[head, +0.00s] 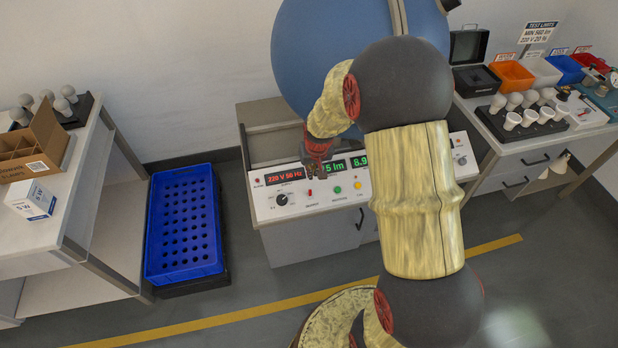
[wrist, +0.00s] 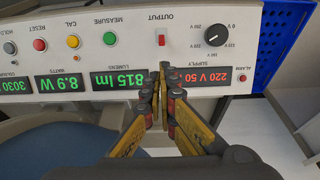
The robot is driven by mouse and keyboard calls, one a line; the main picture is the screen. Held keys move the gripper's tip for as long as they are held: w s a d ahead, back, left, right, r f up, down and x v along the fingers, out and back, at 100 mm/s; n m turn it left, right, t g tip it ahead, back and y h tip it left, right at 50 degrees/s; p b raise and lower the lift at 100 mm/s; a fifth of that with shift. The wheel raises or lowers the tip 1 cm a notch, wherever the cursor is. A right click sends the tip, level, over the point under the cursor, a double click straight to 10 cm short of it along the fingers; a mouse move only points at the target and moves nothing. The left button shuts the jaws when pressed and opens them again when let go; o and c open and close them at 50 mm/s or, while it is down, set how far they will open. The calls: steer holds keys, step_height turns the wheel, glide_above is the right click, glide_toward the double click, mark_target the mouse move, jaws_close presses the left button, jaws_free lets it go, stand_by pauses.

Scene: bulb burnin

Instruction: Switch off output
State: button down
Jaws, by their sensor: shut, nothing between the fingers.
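The red OUTPUT switch (head: 310,191) is on the sloping white front panel (head: 285,207) of the test bench. In the wrist view, which shows the panel upside down, the small red rocker of the OUTPUT switch (wrist: 161,38) sits between the black supply knob (wrist: 216,36) and the green MEASURE button (wrist: 109,41). The supply display (wrist: 221,77) is lit with 220 V 50. My gripper (wrist: 163,70) is shut and empty, its tips in front of the displays and just short of the switch. In the head view my gripper (head: 316,176) is over the panel, partly covering the displays.
A big blue sphere (head: 310,45) stands behind my arm. A blue perforated crate (head: 185,225) is on the floor at left, beside a table with a cardboard box (head: 35,145). The right table holds coloured bins (head: 512,74) and a bulb tray (head: 520,125).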

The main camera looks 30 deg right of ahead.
mark_target(309, 184)
steer(key=shift+w+f, duration=0.1)
steer(key=b+x, duration=0.3)
steer(key=x, duration=0.6)
steer(key=shift+w+d+f, duration=0.15)
steer(key=shift+w+f, duration=0.05)
steer(key=shift+f, duration=0.15)
